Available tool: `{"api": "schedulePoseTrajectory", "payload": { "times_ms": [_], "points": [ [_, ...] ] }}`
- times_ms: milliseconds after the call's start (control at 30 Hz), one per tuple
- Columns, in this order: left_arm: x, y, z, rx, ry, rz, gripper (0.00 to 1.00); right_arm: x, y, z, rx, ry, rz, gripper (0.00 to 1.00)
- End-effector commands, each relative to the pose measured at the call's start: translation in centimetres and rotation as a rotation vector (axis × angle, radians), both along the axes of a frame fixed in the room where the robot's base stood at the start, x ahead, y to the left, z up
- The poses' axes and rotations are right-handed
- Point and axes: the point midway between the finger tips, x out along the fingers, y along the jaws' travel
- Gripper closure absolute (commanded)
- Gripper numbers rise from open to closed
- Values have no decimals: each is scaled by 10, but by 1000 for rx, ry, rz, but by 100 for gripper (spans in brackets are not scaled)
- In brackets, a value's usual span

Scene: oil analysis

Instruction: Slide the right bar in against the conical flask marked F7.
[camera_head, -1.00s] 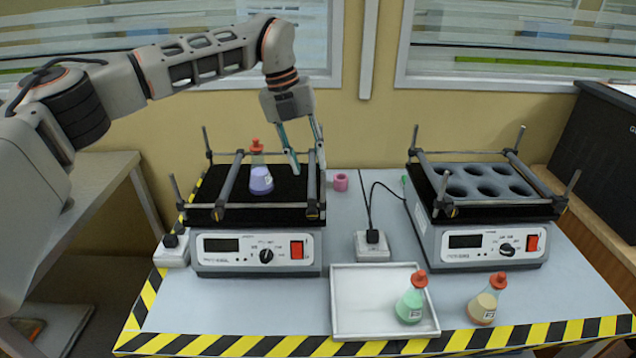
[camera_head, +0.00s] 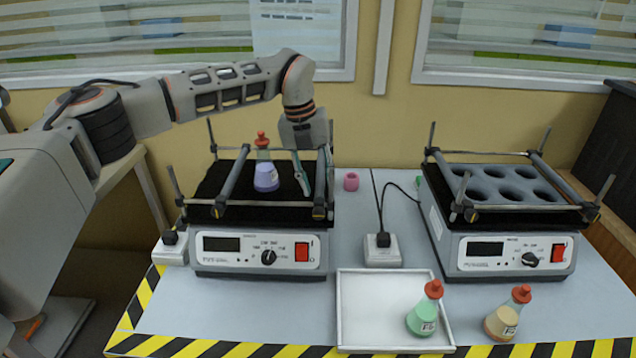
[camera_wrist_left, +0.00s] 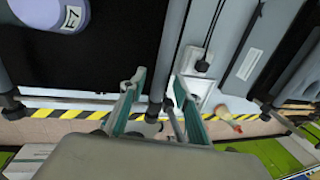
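The conical flask marked F7 (camera_head: 266,179) holds purple liquid and has a red stopper. It stands upright on the black platform of the left shaker (camera_head: 262,250), close to that shaker's left bar (camera_head: 233,180). Its F7 label shows in the left wrist view (camera_wrist_left: 62,14). The right bar (camera_head: 319,207) is along the platform's right side, with a clear gap between it and the flask. My left gripper (camera_head: 313,194) is open and low over this bar. In the left wrist view, the bar (camera_wrist_left: 170,50) runs between the spread fingers (camera_wrist_left: 158,88); contact cannot be told. My right gripper is out of view.
A pink ring (camera_head: 351,181) and a power socket (camera_head: 382,250) lie between the shakers. Upright rods rise at the platform corners.

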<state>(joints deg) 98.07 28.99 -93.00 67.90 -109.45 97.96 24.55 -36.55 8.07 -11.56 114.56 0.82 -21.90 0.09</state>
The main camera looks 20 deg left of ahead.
Motion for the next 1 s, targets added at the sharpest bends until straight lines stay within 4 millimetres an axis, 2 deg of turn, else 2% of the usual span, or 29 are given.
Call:
{"api": "schedulePoseTrajectory", "payload": {
  "times_ms": [233, 267, 367, 400, 633, 767, 1000],
  "points": [
    [0, -1, -1, -1, -1, -1, 68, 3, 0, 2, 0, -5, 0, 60],
    [0, -1, -1, -1, -1, 0, 71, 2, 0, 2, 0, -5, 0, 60],
    [0, -1, -1, -1, 0, -1, 97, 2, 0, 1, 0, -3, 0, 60],
    [0, -1, -1, -1, 0, 0, 100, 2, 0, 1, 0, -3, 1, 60],
    [-1, 5, 1, 0, -2, 1, 100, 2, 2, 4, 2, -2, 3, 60],
    [-7, 26, 6, -1, -5, 5, 100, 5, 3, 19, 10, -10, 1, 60],
    [-23, 81, 7, 0, -2, 5, 100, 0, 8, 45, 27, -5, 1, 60]
  ]
}}
